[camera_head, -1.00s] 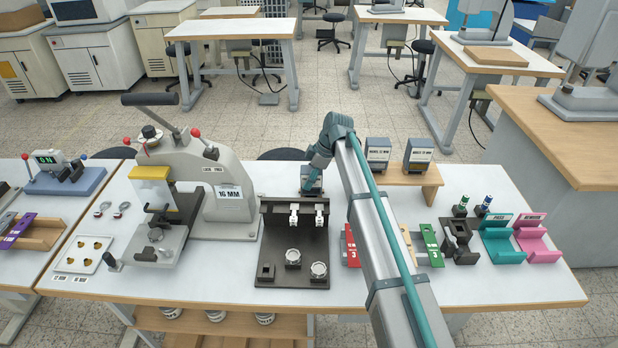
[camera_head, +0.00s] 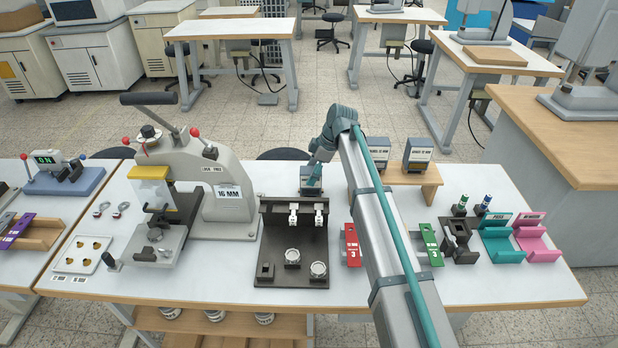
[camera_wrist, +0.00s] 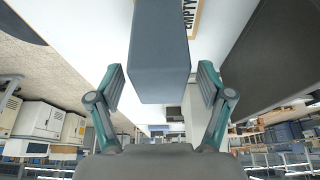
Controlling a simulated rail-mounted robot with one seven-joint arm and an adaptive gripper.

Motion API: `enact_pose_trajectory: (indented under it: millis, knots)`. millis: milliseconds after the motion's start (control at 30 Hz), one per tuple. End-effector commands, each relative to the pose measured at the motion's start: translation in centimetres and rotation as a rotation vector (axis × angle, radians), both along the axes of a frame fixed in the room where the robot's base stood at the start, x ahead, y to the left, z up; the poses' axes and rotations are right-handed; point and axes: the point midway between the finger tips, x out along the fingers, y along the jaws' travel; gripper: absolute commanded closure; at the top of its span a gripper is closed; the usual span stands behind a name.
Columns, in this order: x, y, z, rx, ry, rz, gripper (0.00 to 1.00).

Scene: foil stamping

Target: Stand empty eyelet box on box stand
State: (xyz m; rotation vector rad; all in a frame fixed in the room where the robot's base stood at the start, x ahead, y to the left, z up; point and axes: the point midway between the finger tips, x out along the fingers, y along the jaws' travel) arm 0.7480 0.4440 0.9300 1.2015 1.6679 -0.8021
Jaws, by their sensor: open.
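A small blue-grey box (camera_head: 311,180) stands on the white table behind the dark fixture, its lower part hidden by that fixture. In the wrist view the box (camera_wrist: 160,60) lies between the spread fingers of my gripper (camera_wrist: 162,88), with a visible gap on both sides. In the head view my gripper (camera_head: 315,168) is at the box from above and behind. A label reading EMPTY (camera_wrist: 190,14) shows beside the box in the wrist view. A wooden stand (camera_head: 432,180) at the back right holds two grey labelled boxes (camera_head: 378,153) (camera_head: 419,154); its left part is partly hidden by my arm.
The dark fixture (camera_head: 267,238) is just in front of the box. The large press (camera_head: 185,160) stands to its left. Red (camera_head: 352,245) and green (camera_head: 431,245) pieces, a teal holder (camera_head: 498,238) and a pink holder (camera_head: 538,240) lie at right.

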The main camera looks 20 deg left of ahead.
Motion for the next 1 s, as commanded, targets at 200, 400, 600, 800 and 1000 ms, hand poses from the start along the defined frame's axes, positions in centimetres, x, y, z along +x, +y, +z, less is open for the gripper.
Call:
enact_pose_trajectory:
  millis: [200, 400, 600, 800, 1000]
  knots:
    - [0.4, -1.2, 3.2, 0.001, -0.001, 0.001, 0.21]
    - [0.6, -1.6, 4.2, 0.001, 0.0, 0.0, 0.21]
    - [0.5, -1.6, 4.3, 0.0, 0.0, 0.0, 0.21]
    - [0.6, -1.5, 4.3, -0.002, -0.006, -0.009, 0.21]
    - [2.1, -0.3, 5.3, -0.029, -0.092, -0.146, 0.21]
